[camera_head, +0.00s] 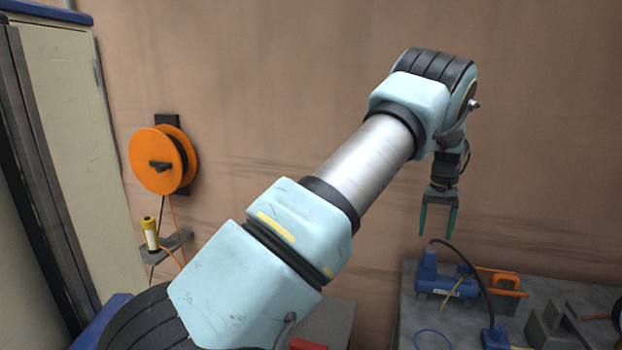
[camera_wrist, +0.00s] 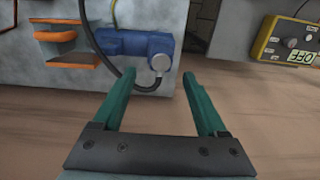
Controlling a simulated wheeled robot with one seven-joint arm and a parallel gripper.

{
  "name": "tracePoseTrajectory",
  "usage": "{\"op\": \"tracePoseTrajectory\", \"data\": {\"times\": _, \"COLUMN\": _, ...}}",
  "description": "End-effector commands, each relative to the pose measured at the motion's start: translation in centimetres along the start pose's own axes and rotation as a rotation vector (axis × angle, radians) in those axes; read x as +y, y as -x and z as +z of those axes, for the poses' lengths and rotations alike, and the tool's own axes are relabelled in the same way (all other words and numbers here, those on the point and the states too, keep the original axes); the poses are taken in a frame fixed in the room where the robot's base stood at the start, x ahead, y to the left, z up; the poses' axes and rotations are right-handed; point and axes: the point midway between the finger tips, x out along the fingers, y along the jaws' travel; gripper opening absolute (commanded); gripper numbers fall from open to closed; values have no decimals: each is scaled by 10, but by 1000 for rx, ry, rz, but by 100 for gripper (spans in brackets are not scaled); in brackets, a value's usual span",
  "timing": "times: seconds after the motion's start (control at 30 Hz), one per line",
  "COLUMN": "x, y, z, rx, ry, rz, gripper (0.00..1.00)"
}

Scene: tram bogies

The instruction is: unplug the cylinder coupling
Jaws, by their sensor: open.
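A blue cylinder (camera_head: 447,287) lies on the grey bench at the lower right of the head view. It also shows in the wrist view (camera_wrist: 130,45), with a round silver-grey coupling (camera_wrist: 159,63) at its right end. A black hose (camera_head: 484,280) arcs over from the cylinder to a blue block (camera_head: 495,338). In the wrist view the hose (camera_wrist: 104,72) runs down beside my left finger; its exact joint to the coupling is unclear. My gripper (camera_head: 437,232) points down above the cylinder, open and empty. In the wrist view its green fingertips (camera_wrist: 156,76) stand either side of the coupling, apparently short of it.
A yellow meter (camera_wrist: 288,42) reading OFF shows in the wrist view. The grey bench (camera_head: 408,310) also carries a blue loop and grey blocks. An orange reel (camera_head: 150,160) hangs on the wall at left.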

Motion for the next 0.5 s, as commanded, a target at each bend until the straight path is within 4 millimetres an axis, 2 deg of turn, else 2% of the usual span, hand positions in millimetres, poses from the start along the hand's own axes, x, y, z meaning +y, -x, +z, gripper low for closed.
{"op": "tracePoseTrajectory", "data": {"times": 0.27, "x": 0, "y": -5, "z": 0, "rx": 0, "ry": 1, "rz": 0, "gripper": 75}}
{"op": "tracePoseTrajectory", "data": {"times": 0.5, "x": -1, "y": -28, "z": 0, "rx": -1, "ry": 1, "rz": 0, "gripper": 75}}
